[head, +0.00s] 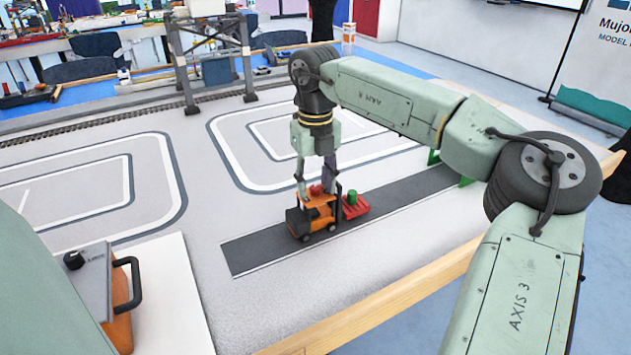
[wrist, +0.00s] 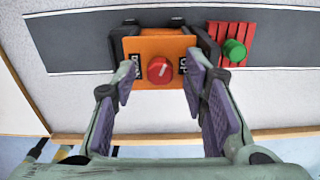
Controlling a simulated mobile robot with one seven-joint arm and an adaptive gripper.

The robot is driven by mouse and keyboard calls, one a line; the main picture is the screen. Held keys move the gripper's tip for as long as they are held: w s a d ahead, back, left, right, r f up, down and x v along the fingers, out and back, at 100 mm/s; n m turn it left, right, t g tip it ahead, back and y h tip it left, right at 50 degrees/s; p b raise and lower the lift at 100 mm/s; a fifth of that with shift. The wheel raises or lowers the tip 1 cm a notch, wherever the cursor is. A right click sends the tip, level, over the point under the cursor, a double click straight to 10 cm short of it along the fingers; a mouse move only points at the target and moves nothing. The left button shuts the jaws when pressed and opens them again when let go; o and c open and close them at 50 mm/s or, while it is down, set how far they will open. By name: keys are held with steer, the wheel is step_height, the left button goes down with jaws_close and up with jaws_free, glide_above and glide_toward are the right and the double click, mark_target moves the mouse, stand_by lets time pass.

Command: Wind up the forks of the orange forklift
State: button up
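The orange forklift (head: 314,216) stands on the dark grey strip of the table. In the wrist view its orange top (wrist: 150,48) carries a round red knob (wrist: 161,70) with a pale pointer line. My gripper (head: 316,186) is above the forklift, pointing down. In the wrist view my gripper (wrist: 158,72) is open, its purple-padded fingers apart on either side of the red knob. I cannot tell whether they touch anything. A red pallet (head: 355,208) with a green cylinder (wrist: 234,49) on it is at the fork side. The forks themselves are hidden.
The dark strip (head: 262,250) runs along the table near its wooden edge (head: 400,301). A grey gantry (head: 212,60) stands at the back. An orange box with a black handle (head: 120,290) is at the left front. White-lined mat areas are clear.

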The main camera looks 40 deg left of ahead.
mark_target(315, 187)
step_height(315, 187, up, 12)
stand_by(0.6)
stand_by(0.5)
